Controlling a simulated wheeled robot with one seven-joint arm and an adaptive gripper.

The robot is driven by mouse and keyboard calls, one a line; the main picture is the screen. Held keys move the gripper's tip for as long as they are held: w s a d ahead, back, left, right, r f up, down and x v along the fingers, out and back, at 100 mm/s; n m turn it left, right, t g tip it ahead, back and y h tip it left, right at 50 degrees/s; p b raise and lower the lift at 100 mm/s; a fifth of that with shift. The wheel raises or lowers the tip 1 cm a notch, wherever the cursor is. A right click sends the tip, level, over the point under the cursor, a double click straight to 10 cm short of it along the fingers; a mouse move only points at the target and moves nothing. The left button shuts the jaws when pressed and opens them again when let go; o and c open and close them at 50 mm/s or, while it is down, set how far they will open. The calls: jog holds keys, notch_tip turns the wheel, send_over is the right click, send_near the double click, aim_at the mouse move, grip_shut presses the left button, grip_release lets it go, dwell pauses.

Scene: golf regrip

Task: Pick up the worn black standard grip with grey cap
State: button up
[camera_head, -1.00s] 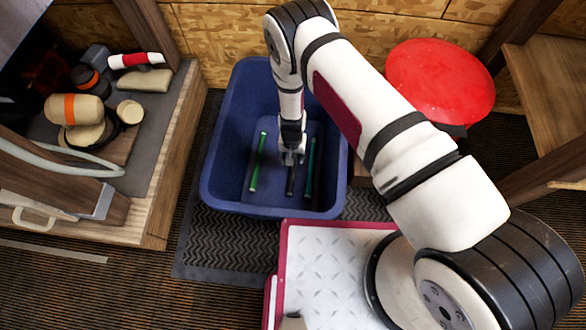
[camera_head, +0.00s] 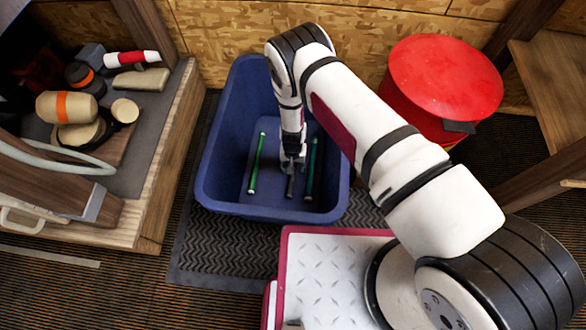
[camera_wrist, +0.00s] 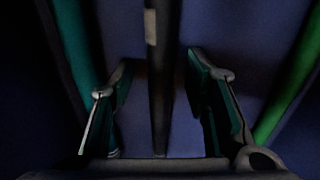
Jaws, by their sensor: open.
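A blue tub (camera_head: 222,190) holds three thin grips lying roughly parallel on its floor. The middle one is the black grip (camera_head: 290,187), partly hidden under my gripper in the head view. My gripper (camera_head: 292,168) is inside the tub, over the black grip, with its fingers open. In the wrist view the black grip (camera_wrist: 160,100) runs lengthwise between the two spread fingers of my gripper (camera_wrist: 160,75), with a gap on each side. A pale grey patch (camera_wrist: 151,27) shows on it. I cannot make out its cap end.
A bright green grip (camera_head: 256,163) lies left of the black one, and a dark teal grip (camera_head: 312,168) lies close on its right. The tub walls surround my gripper. A red bin (camera_head: 445,80) stands at right, a cluttered wooden bench (camera_head: 160,150) at left.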

grip_shut()
notch_tip(320, 180, up, 10)
jog(key=p, duration=0.4)
jog(key=shift+p, duration=0.4)
jog(key=shift+r, duration=0.1)
jog(key=shift+r+p, duration=1.6)
jog(key=shift+r, duration=0.85)
